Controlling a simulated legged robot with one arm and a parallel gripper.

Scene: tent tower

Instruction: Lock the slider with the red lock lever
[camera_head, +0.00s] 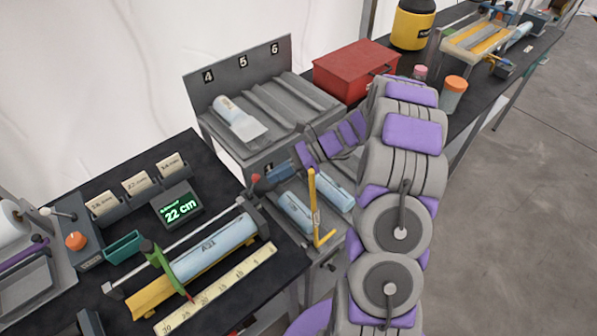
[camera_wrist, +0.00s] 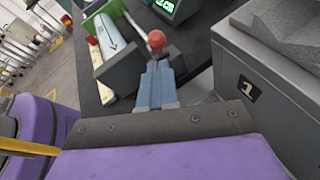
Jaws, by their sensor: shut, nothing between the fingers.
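The red lock lever's ball knob (camera_head: 256,179) is at the right end of the measuring device; it also shows in the wrist view (camera_wrist: 155,40). My gripper (camera_wrist: 157,68) is shut and empty, its blue fingers pointing at the knob. Its tips appear just short of the knob; I cannot tell whether they touch. In the head view, my gripper (camera_head: 268,178) is right of the knob. The green slider (camera_head: 165,268) stands on the device near the left end of a light blue tube (camera_head: 215,245); it also shows in the wrist view (camera_wrist: 103,12).
A yellow ruler (camera_head: 218,291) lies in front of the tube. A display (camera_head: 180,208) reads 22 cm. A grey rack (camera_head: 240,85) numbered 4, 5, 6 stands behind. A grey block marked 1 (camera_wrist: 270,85) is close on the right in the wrist view. A yellow upright (camera_head: 313,205) is beside my arm.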

